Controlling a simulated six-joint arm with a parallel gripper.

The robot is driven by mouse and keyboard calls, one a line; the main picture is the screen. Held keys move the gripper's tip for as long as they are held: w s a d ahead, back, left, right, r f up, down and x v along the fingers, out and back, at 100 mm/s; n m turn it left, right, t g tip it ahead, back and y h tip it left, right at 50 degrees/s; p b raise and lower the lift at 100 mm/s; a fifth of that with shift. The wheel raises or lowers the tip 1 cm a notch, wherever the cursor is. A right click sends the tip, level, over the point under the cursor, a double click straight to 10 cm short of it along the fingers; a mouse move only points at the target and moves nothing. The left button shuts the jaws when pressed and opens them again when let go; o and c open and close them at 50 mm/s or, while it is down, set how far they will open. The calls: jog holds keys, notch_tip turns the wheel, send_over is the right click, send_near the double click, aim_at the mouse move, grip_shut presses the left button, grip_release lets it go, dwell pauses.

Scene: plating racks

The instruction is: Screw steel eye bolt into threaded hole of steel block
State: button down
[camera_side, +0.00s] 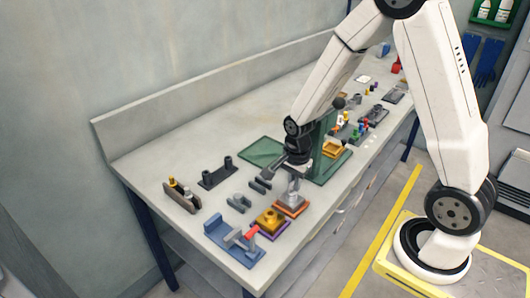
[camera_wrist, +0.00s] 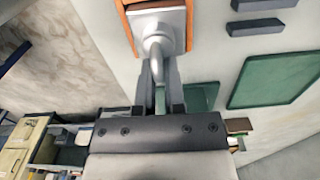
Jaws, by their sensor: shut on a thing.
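A grey steel block (camera_wrist: 172,22) sits on an orange base (camera_wrist: 126,24) at the top of the wrist view. In the side view the block (camera_side: 291,201) stands near the bench's front edge, below my gripper. The steel eye bolt (camera_wrist: 157,42) is a light grey rounded piece over the block's face. My gripper (camera_wrist: 159,66) is shut on the eye bolt, with one dark finger on each side. In the side view my gripper (camera_side: 294,177) is just above the block. The threaded hole is hidden, so I cannot tell how deep the bolt sits.
A brass part on a purple-edged base (camera_side: 270,220) and a blue fixture with a red-tipped clamp (camera_side: 235,237) stand close to the left. Dark brackets (camera_side: 240,202) lie behind them.

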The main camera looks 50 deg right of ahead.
jog(key=shift+m, duration=1.2)
jog(key=c, duration=0.6)
grip_release()
jog(key=shift+c, duration=0.2)
jog(key=shift+r, duration=0.1)
jog(key=shift+r, duration=3.8)
jog(key=shift+s+a, duration=0.1)
jog(key=s+a+n+t, duration=0.1)
jog(key=s+a+n, duration=0.1)
jog(key=n, duration=0.8)
jog(key=s+a+n+t, duration=0.1)
jog(key=s+a+n, duration=0.2)
jog(key=n, duration=0.7)
jog(key=shift+s+a+f+n+t, duration=0.15)
jog(key=shift+s+f+n+t, duration=0.15)
jog(key=shift+n, duration=0.1)
